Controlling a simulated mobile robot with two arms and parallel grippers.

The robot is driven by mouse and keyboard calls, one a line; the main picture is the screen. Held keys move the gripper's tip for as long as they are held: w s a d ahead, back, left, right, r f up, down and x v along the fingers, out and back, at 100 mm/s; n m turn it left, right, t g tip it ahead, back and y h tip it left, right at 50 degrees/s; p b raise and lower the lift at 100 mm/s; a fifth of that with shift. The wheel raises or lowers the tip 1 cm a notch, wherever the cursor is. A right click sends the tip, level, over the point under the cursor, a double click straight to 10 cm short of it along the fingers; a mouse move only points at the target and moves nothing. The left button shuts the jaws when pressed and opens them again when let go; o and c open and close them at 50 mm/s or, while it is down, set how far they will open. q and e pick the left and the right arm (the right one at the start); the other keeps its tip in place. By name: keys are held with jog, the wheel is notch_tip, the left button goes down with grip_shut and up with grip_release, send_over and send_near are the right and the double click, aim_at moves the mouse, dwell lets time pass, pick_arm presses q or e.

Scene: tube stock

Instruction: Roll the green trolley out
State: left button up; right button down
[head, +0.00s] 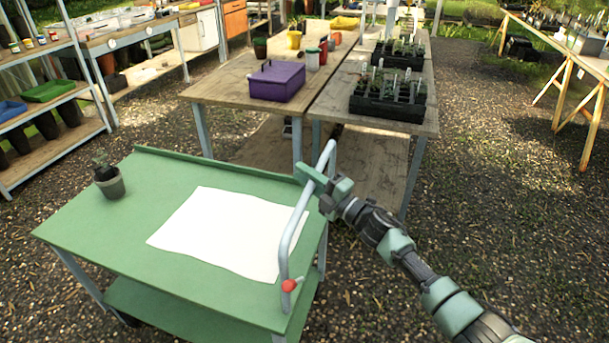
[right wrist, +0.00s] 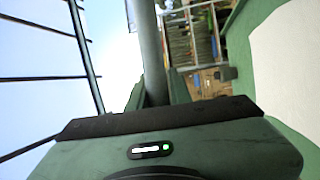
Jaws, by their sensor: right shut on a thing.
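The green trolley (head: 130,230) stands in the lower left of the head view, with a lower green shelf under its top. A curved grey metal handle (head: 289,235) rises along its right side, with a red knob (head: 289,285) near its lower end. My right gripper (head: 318,180) is shut on the upper part of this handle. In the right wrist view the grey bar (right wrist: 152,50) runs up from the gripper body, and the fingertips are hidden. My left gripper does not show.
A white sheet (head: 222,232) and a small potted plant (head: 110,182) are on the trolley top. Wooden tables (head: 225,85) with a purple box (head: 276,82) and seedling trays (head: 388,100) stand close behind. Shelving (head: 50,160) stands at left. Gravel (head: 480,200) is open at right.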

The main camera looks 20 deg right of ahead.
jog(key=shift+d+f, duration=0.1)
jog(key=shift+f, duration=0.05)
jog(key=s+d, duration=0.8)
jog(key=d, duration=0.3)
jog(key=s+d+b, duration=0.1)
jog(key=s+d, duration=0.7)
jog(key=d, duration=0.4)
jog(key=shift+d+b, duration=0.2)
jog(key=shift+b, duration=0.1)
jog(key=c, duration=1.3)
grip_release()
jog(key=shift+s, duration=0.1)
jog(key=b+v, duration=0.1)
jog(key=v, duration=0.6)
jog(key=shift+s+d, duration=0.25)
jog(key=shift+d, duration=0.05)
